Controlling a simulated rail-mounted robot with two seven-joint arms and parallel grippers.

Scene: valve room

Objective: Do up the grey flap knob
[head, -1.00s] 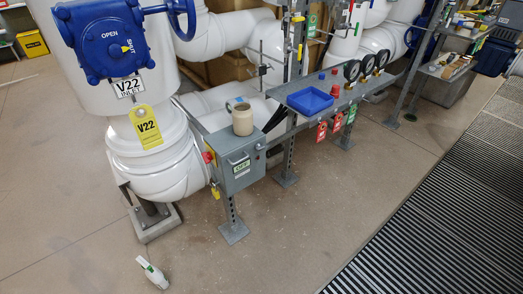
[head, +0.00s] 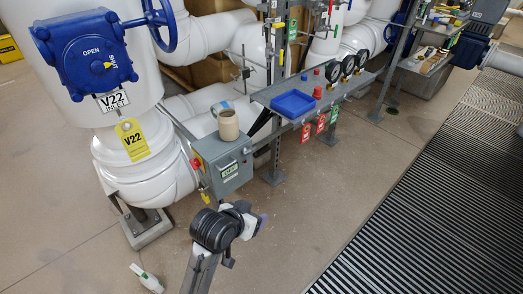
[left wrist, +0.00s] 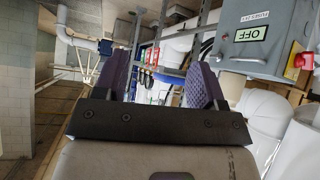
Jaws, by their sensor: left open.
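A grey box (head: 224,163) is fixed at the near end of the grey bench, with an OFF label on its front flap. A small dark fitting shows near the flap's top edge; I cannot tell whether it is the knob or whether it is done up. My right gripper is out of view.
A blue tray (head: 292,103) sits on the bench behind. The blue V22 valve (head: 97,57) and white pipes stand left. Floor to the right is clear.

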